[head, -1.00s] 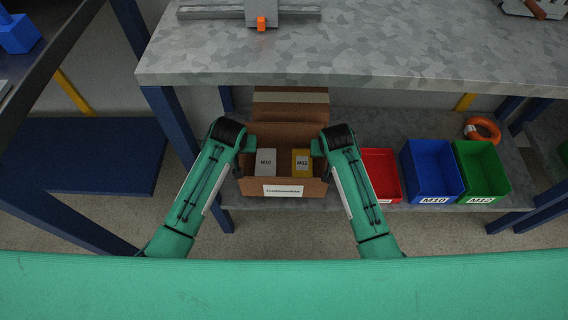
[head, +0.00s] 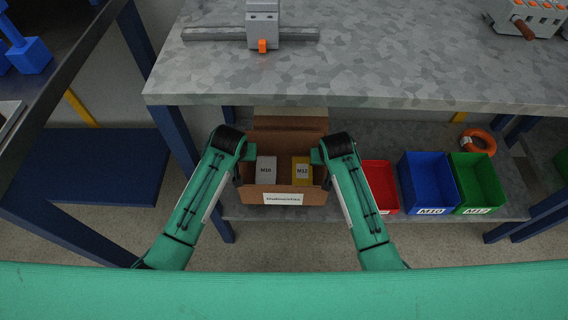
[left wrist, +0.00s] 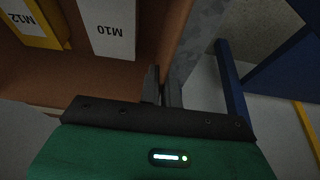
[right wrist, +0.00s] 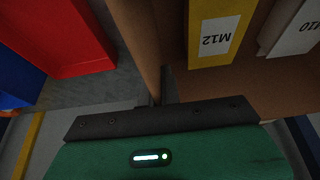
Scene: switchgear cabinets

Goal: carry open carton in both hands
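The open brown carton (head: 257,199) has its back flap raised and a white label on its front. In the head view it is at the lower shelf, under the bench top; I cannot tell if it touches the shelf. Inside stand a grey-white M10 box (head: 266,170) and a yellow M12 box (head: 301,171). My left gripper (left wrist: 162,88) is shut on the carton's left side wall (left wrist: 172,30). My right gripper (right wrist: 157,100) is shut on its right side wall (right wrist: 140,40). The fingertips are mostly hidden in the head view.
Right of the carton on the lower shelf (head: 340,212) are a red bin (head: 380,186), a blue M10 bin (head: 428,183), a green M12 bin (head: 477,182) and an orange ring (head: 478,141). The grey bench top (head: 350,70) overhangs the shelf. A blue leg (head: 190,150) stands left.

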